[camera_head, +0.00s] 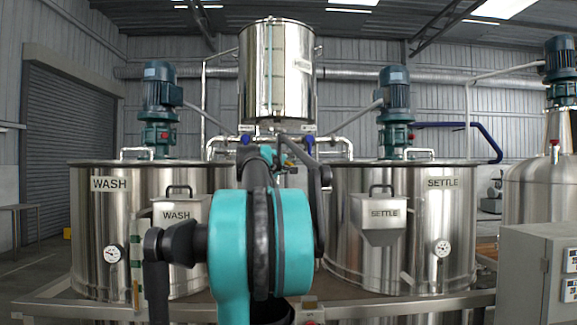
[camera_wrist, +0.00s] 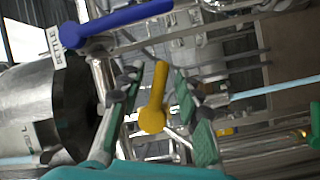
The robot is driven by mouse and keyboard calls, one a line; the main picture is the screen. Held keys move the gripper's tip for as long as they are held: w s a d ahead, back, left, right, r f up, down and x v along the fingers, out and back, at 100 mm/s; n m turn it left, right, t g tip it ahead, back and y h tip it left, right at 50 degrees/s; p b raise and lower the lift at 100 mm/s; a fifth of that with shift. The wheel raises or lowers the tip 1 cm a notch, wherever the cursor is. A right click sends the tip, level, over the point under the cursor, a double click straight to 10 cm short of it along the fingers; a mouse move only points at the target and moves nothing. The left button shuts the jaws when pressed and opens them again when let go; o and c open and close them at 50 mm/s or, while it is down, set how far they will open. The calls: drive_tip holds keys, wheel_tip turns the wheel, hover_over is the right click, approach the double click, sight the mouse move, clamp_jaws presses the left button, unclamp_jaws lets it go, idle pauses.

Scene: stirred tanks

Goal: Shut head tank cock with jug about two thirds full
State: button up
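The steel head tank (camera_head: 275,75) stands high at the middle of the head view, with a sight strip down its front. A yellow cock lever (camera_wrist: 154,98) shows in the wrist view, its round hub toward the camera. My gripper (camera_wrist: 158,76) has its two green-padded fingers apart, one on each side of the lever, with gaps visible on both sides. Whether the lever lies fully between the pads in depth I cannot tell. In the head view my arm covers the area below the tank, hiding the yellow lever. No jug is visible in either view.
A blue lever (camera_wrist: 117,23) lies close by at the upper left of the wrist view. The WASH tank (camera_head: 95,230) stands left and the SETTLE tank (camera_head: 455,215) right, with pipes between. A grey cabinet (camera_head: 530,280) stands at the lower right.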

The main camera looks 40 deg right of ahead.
drive_tip(key=shift+w+d, duration=0.2)
drive_tip(key=shift+d, duration=0.1)
drive_tip(key=shift+c, duration=0.4)
clamp_jaws()
drive_tip(key=n, duration=0.1)
drive_tip(key=r+n+t+h, duration=0.1)
drive_tip(key=n, duration=0.1)
drive_tip(key=r+n, duration=0.1)
drive_tip(key=n, duration=0.1)
drive_tip(key=shift+s+d+t+h, duration=0.1)
drive_tip(key=shift+d+t+h, duration=0.05)
drive_tip(key=shift+t+h, duration=0.2)
drive_tip(key=shift+o, duration=0.4)
unclamp_jaws()
